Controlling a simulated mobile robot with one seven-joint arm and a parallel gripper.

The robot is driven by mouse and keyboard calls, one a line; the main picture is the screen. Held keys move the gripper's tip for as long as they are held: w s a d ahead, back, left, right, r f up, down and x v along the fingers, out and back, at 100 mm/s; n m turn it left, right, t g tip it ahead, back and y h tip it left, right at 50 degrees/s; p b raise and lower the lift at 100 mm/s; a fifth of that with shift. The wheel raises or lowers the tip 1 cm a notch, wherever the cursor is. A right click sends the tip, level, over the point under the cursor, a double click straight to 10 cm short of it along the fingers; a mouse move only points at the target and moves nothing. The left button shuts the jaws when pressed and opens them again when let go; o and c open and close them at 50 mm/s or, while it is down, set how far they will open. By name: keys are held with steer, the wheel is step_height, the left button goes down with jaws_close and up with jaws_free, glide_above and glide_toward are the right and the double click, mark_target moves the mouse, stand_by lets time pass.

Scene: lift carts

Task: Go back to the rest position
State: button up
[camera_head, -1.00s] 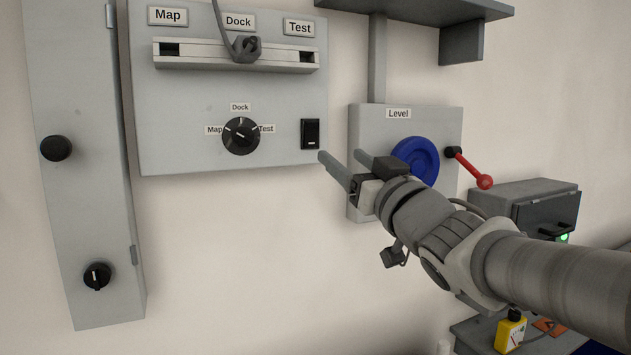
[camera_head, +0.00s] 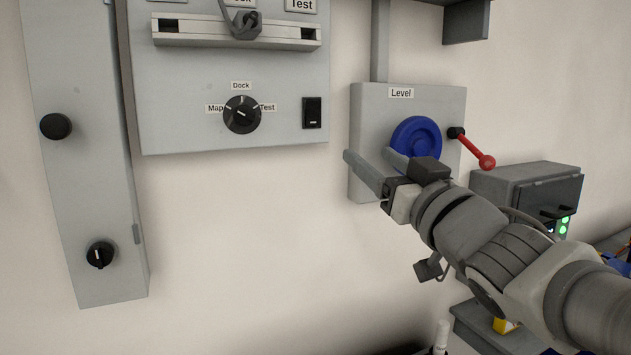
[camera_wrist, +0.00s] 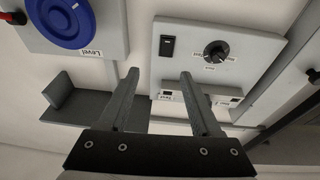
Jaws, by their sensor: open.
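My gripper (camera_head: 368,165) is open and empty in the head view, in front of the lower left part of the grey Level panel (camera_head: 360,120). Its fingers partly cover that panel and overlap the lower edge of the blue wheel (camera_head: 416,135). In the wrist view my gripper (camera_wrist: 158,95) shows two parallel fingers well apart with nothing between them. The blue wheel (camera_wrist: 66,18) shows there at the upper left, and the dial panel (camera_wrist: 190,65) at the upper right. I cannot tell the exact gap to the wall.
A red lever (camera_head: 474,149) sticks out right of the wheel. A dark-fronted box (camera_head: 520,180) with green lights stands at the right. The panel with the Map-Dock-Test dial (camera_head: 242,114) and a tall grey cabinet (camera_head: 85,190) are at the left. Bare wall lies below the dial panel.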

steer(key=s+d+f+m+g+h, duration=0.2)
steer(key=d+f+g+h, duration=0.15)
steer(key=f, duration=0.35)
steer(key=s+d+f+m+g+h, duration=0.25)
steer(key=d+f+h, duration=0.2)
steer(key=f, duration=0.35)
steer(key=s+a+f+g+y, duration=0.1)
steer(key=s+a+f+g, duration=0.2)
steer(key=s+f+g, duration=0.4)
steer(key=s+f, duration=0.4)
steer(key=s, duration=0.2)
steer(key=shift+s+a+f+n+g, duration=0.25)
steer(key=shift+a+f+n+g, duration=0.05)
steer(key=shift+n+g, duration=0.1)
